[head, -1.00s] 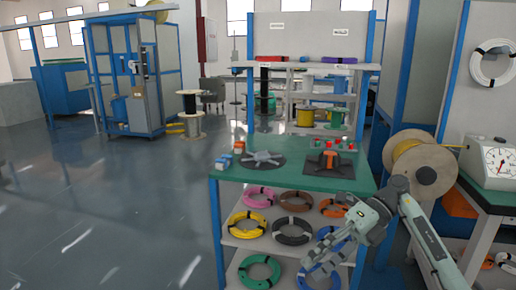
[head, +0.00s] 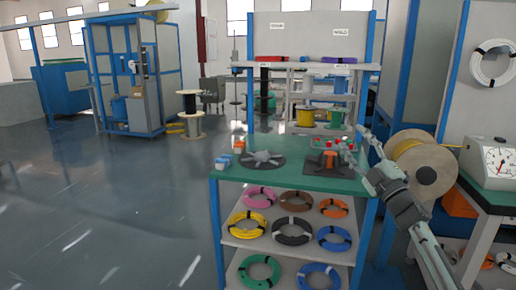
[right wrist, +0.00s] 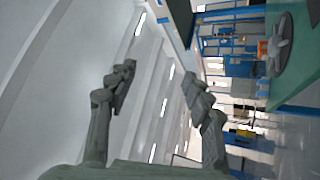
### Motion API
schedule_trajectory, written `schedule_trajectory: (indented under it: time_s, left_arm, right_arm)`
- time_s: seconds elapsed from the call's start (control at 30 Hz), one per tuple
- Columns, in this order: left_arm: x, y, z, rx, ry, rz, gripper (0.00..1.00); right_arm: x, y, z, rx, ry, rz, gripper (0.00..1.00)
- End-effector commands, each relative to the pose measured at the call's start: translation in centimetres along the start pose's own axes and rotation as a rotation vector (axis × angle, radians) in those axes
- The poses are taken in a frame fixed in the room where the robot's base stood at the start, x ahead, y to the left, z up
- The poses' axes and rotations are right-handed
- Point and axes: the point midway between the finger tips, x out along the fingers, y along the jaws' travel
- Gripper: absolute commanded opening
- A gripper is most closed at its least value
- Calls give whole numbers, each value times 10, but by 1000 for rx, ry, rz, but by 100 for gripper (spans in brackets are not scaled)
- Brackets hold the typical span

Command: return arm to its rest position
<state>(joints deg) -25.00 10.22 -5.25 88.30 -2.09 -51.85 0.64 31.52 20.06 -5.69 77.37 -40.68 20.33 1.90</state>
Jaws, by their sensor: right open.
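My right arm comes in from the lower right of the head view. My left gripper is not in view.
A grey star-shaped fixture (head: 262,159) and an orange-and-dark device (head: 327,161) stand on the bench. Several cable coils, one of them yellow (head: 247,225), lie on shelves below. A wooden spool (head: 425,170) and a dial gauge (head: 498,160) are at right. The left floor is clear.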

Motion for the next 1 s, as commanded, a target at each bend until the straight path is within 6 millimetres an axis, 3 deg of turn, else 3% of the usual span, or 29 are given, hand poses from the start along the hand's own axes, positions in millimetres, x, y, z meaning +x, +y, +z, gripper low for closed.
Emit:
schedule_trajectory:
  time_s: [0.03, 0.1, 0.2, 0.3, 0.4, 0.6, 0.77, 0.87, 1.0]
  left_arm:
    - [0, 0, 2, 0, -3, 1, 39]
    - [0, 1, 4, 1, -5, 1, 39]
    - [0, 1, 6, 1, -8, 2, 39]
    - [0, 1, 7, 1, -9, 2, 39]
    - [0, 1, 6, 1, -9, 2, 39]
    - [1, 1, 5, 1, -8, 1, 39]
    - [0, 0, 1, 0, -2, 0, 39]
    - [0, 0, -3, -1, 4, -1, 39]
    - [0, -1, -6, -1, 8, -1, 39]
  right_arm:
    - [-3, 4, 32, 68, -136, 24, 51]
    - [-14, 2, 78, 172, -334, 42, 51]
    - [-39, -14, 129, 310, -585, 34, 51]
    - [-68, -38, 161, 427, -788, -1, 51]
    - [-98, -64, 180, 527, -959, -52, 51]
    - [-160, -122, 189, 683, -1235, -190, 51]
    - [-210, -174, 183, 682, -1280, -258, 51]
    - [-248, -207, 177, 686, -1318, -307, 51]
    - [-317, -259, 162, 694, -1384, -392, 51]
